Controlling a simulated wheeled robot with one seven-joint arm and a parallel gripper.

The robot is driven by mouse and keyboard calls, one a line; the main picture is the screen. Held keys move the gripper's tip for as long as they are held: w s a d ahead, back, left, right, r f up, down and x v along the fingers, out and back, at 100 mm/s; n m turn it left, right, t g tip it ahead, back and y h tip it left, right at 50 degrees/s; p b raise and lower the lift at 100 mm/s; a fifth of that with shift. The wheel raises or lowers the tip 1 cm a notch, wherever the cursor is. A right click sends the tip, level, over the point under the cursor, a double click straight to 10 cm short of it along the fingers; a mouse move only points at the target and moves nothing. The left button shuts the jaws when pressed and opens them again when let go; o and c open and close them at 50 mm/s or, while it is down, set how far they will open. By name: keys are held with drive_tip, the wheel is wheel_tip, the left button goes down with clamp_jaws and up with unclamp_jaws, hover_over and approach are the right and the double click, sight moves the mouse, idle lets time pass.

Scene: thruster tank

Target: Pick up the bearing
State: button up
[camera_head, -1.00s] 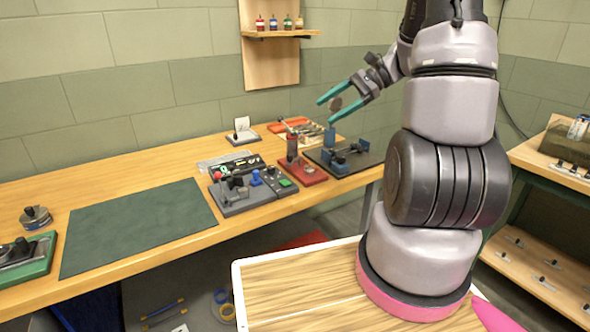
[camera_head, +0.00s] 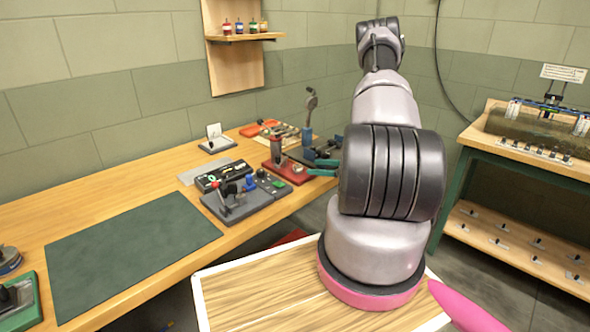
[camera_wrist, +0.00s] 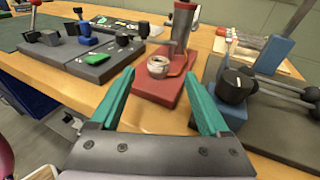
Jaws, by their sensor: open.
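The bearing (camera_wrist: 160,67) is a small pale metal ring on the front part of a red base plate (camera_wrist: 150,88), beside a grey and red upright press post (camera_wrist: 182,24). In the head view the bearing (camera_head: 297,168) is a tiny ring on the red base, close to my gripper. My gripper (camera_wrist: 164,86) has teal fingers spread wide apart and empty; in the wrist view the bearing appears between and beyond the fingertips. In the head view only part of one teal finger (camera_head: 322,172) shows beside my arm; the rest is hidden behind it.
Left of the red base is a grey control box (camera_wrist: 92,57) with knobs and a green button. Right of it is a dark plate with a blue block and black clamp (camera_wrist: 237,84). A green mat (camera_head: 130,245) lies clear on the bench.

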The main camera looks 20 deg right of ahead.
sight(298, 166)
drive_tip(key=x, duration=0.8)
drive_tip(key=shift+s+f, duration=0.1)
drive_tip(key=shift+f, duration=0.15)
clamp_jaws()
